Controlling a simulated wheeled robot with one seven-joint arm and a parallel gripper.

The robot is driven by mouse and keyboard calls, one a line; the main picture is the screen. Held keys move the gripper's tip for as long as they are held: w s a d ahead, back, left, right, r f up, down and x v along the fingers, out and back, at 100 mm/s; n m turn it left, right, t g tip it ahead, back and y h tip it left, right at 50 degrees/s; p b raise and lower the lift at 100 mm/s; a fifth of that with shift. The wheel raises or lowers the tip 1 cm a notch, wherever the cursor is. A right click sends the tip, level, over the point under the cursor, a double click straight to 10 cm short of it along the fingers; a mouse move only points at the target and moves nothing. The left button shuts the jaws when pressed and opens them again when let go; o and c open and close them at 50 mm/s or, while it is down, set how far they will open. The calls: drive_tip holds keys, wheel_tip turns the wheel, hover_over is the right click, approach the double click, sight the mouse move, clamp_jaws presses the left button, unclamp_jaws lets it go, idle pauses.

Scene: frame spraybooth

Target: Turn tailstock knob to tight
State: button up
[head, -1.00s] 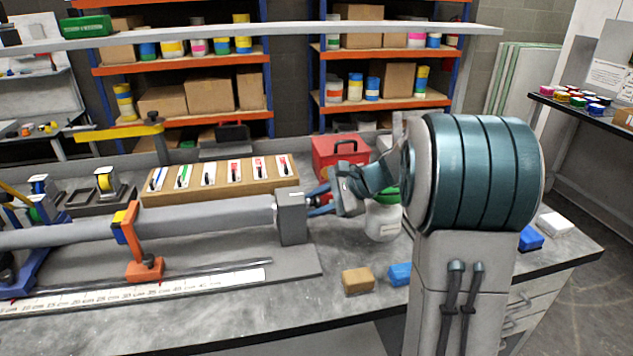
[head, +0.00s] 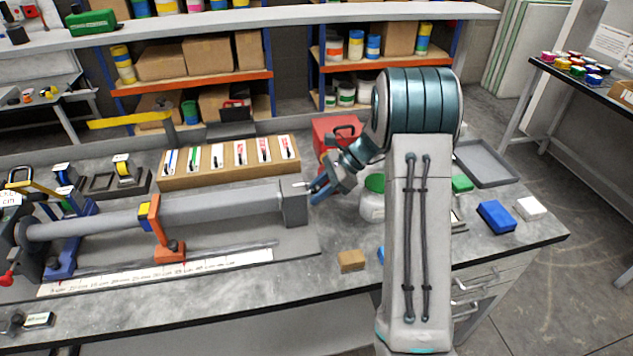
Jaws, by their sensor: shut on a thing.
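The tailstock (head: 294,207) is a grey block at the right end of a long grey tube (head: 225,205) on the bench. My gripper (head: 315,190), with blue fingers, is at the tailstock's right side and comes in from the right. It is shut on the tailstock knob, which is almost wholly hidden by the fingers. I cannot read the knob's turn or any tight mark on it.
An orange rest (head: 158,230) holds the tube. A red toolbox (head: 325,132) stands behind my gripper, and a white jar with a green lid (head: 372,203) is close to its right. A tan block (head: 351,261) lies in front. A blue block (head: 496,217) is farther right.

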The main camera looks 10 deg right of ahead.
idle(0.5)
drive_tip(key=o, duration=0.9)
drive_tip(key=shift+d, duration=0.1)
drive_tip(key=b+v, duration=0.1)
drive_tip(key=v, duration=1.2)
drive_tip(key=shift+w+d+r, duration=0.15)
drive_tip(key=shift+d+r, duration=0.1)
drive_tip(key=shift+r, duration=0.05)
